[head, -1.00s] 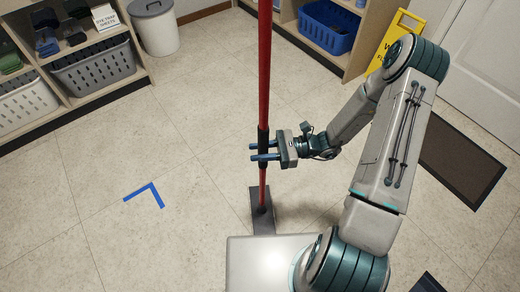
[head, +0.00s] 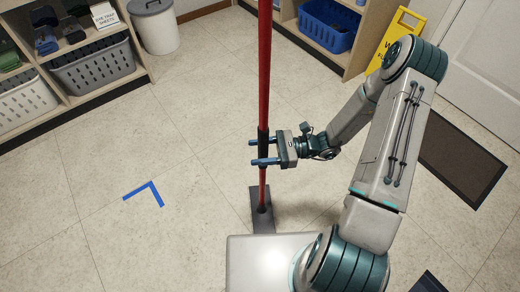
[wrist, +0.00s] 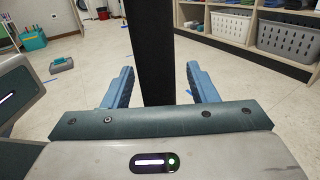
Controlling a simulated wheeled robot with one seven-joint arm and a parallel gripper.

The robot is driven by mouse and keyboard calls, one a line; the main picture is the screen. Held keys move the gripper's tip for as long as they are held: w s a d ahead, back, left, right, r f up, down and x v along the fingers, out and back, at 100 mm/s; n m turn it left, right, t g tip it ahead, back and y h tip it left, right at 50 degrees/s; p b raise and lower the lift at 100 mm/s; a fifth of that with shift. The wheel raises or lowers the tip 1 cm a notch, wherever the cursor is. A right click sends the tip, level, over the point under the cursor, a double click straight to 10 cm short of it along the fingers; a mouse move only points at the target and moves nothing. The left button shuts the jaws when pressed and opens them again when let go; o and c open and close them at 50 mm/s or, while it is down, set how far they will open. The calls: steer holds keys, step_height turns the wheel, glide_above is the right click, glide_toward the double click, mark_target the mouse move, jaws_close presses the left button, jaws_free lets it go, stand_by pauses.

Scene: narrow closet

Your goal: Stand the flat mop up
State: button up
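The flat mop (head: 264,80) stands upright, with its red pole rising out of the top of the head view. Its dark grey head (head: 262,220) rests flat on the floor, partly hidden behind my base. My gripper (head: 264,152) is at the black sleeve on the pole, with one finger on each side. In the wrist view the black sleeve (wrist: 152,50) rises between the two blue fingers, with a clear gap on both sides. The gripper is open around the pole and does not clamp it.
A blue corner mark (head: 145,192) is on the clear floor at left. Shelves with a grey basket (head: 95,70) and a blue basket (head: 328,26) stand at the back, with a bin (head: 155,27) between. A yellow sign (head: 398,35) and dark mat (head: 462,158) are at right.

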steer(key=shift+d, duration=0.15)
steer(key=w+d+p, duration=0.1)
steer(key=d+p, duration=0.2)
steer(key=d, duration=1)
steer(key=shift+d, duration=0.25)
steer(key=shift+w, duration=0.1)
steer(key=s+r+n+t+h+p, duration=0.1)
steer(key=s+r+n+h+p, duration=0.3)
steer(key=r+p, duration=0.5)
steer(key=s+r+n+t+h+p, duration=0.2)
steer(key=s+r+n+h+p, duration=0.3)
steer(key=r, duration=2.1)
steer(key=s+r+n+t+h+p, duration=0.1)
steer(key=s+r+n+h+p, duration=0.3)
steer(key=r+p, duration=0.9)
steer(key=shift+s+a+r+n+h, duration=0.15)
steer(key=shift+a+r+n+h, duration=0.3)
steer(key=shift+r+n+h, duration=1.7)
steer(key=shift+m+h, duration=0.25)
steer(key=shift+h, duration=0.1)
